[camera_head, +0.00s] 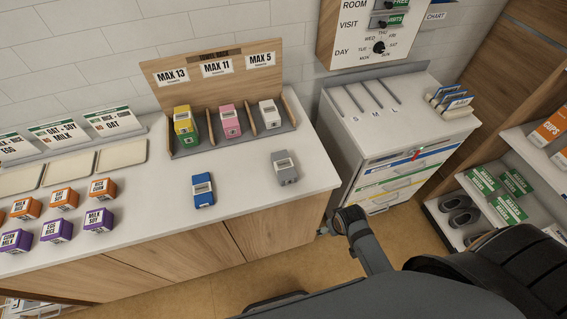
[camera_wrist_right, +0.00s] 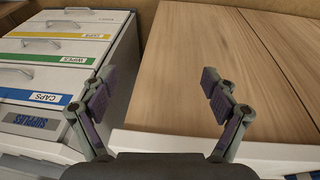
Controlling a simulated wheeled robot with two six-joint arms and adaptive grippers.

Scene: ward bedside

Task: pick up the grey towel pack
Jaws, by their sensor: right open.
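The grey towel pack (camera_head: 285,167) stands on the white counter near its right end, in front of the rack. In the head view my right arm comes in from the lower right over the floor, and its gripper cannot be made out there. In the right wrist view my right gripper (camera_wrist_right: 160,95) is open, its two fingers wide apart with nothing between them. The grey pack is not in the wrist view, so the gripper is apart from it. My left gripper is not in view.
A blue pack (camera_head: 203,190) stands left of the grey one. The wooden rack (camera_head: 212,60) behind holds yellow-and-green, pink and white packs. Orange and purple boxes stand farther left. A white drawer cabinet (camera_head: 385,150) is right of the counter; drawers (camera_wrist_right: 50,70) and wood panels (camera_wrist_right: 200,40) show in the wrist view.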

